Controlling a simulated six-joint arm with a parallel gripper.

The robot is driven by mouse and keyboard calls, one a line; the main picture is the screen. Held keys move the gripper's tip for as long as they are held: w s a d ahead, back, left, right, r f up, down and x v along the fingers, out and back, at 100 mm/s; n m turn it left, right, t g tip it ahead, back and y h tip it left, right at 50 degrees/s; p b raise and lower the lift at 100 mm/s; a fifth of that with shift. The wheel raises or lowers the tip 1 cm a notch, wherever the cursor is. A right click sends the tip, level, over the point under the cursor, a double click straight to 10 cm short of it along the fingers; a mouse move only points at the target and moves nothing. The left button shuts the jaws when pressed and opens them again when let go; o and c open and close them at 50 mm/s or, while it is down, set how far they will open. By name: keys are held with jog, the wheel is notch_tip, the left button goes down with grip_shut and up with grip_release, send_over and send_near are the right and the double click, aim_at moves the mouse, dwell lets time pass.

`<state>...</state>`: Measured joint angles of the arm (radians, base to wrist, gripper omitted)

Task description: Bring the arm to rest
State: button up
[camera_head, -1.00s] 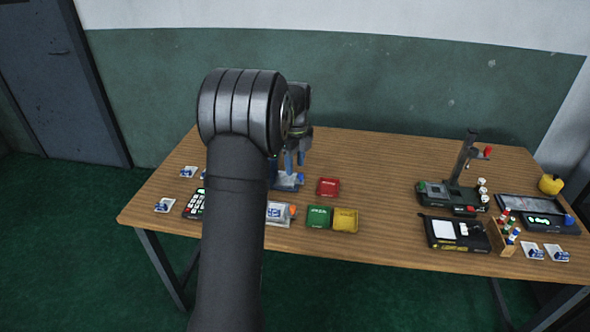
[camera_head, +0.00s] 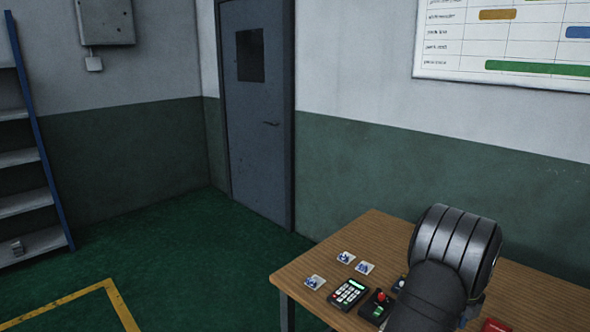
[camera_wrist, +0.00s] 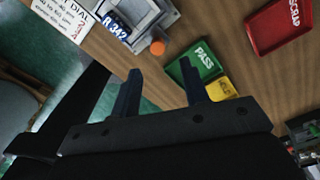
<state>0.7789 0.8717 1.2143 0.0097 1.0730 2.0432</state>
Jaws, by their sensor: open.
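My gripper (camera_wrist: 160,88) shows in the wrist view with its two dark fingers apart and nothing between them. It is above the front edge of the wooden table (camera_wrist: 245,70), with a grey device (camera_wrist: 150,18) and an orange knob (camera_wrist: 157,47) beyond the fingertips. A green PASS tray (camera_wrist: 196,62) lies just beyond the right finger. In the head view my arm's dark rounded joint covers part of the table (camera_head: 375,228), and the gripper itself is hidden or outside the picture.
A red SCRAP tray (camera_wrist: 280,28) and a yellow tray (camera_wrist: 222,90) lie near the PASS tray. A white printed card (camera_wrist: 65,18) is at upper left. In the head view, a keypad (camera_head: 348,294) and small packets (camera_head: 315,282) sit at the table's left end. Floor left of the table is clear.

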notch_tip(320, 180, down, 6)
jog(key=shift+w+a+f, duration=0.1)
jog(key=shift+a, duration=0.05)
dwell(0.3)
jog(key=o, duration=1.3)
jog(key=shift+w+r, duration=0.1)
jog(key=shift+r, duration=0.2)
jog(key=w+a+r+n, duration=0.2)
jog(key=r+n, duration=0.1)
jog(key=r, duration=0.5)
jog(key=w+a+r+n, duration=0.1)
jog(key=a+r+n, duration=0.1)
jog(key=r, duration=0.5)
notch_tip(320, 180, down, 10)
jog(key=shift+r, duration=0.25)
jog(key=shift+w+r, duration=0.1)
